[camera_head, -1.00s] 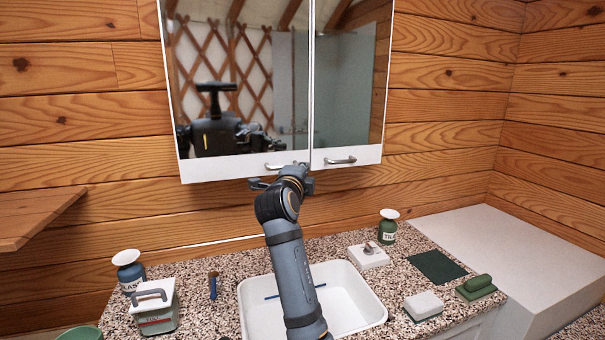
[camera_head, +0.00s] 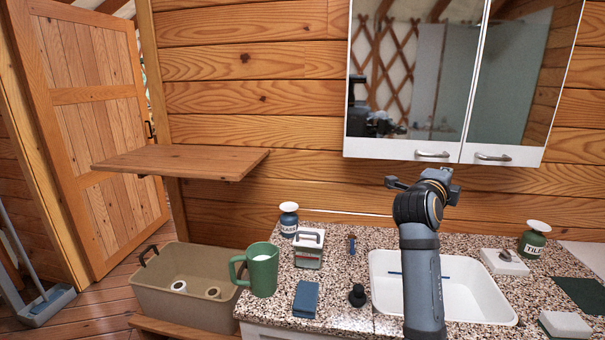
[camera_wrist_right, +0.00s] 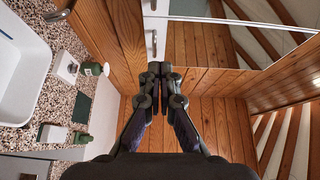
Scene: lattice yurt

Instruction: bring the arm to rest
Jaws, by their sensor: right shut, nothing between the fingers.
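My right arm (camera_head: 422,275) rises over the sink, its wrist just below the mirror cabinet (camera_head: 400,152). In the head view its fingers are mostly hidden behind the wrist. In the right wrist view my right gripper (camera_wrist_right: 160,70) is shut and empty, its fingertips together, with wooden wall boards (camera_wrist_right: 185,105) behind it. It appears apart from the cabinet. Both cabinet doors look closed, with a bar handle (camera_head: 433,154) on the left one and another (camera_head: 493,157) on the right. My left gripper is not in view.
The speckled counter (camera_head: 340,263) holds a white sink (camera_head: 475,290), a green mug (camera_head: 263,270), a caddy (camera_head: 309,248), bottles and sponges. A wooden shelf (camera_head: 185,160) juts from the wall at left. A beige bin (camera_head: 190,290) stands below it, near a wooden door (camera_head: 95,130).

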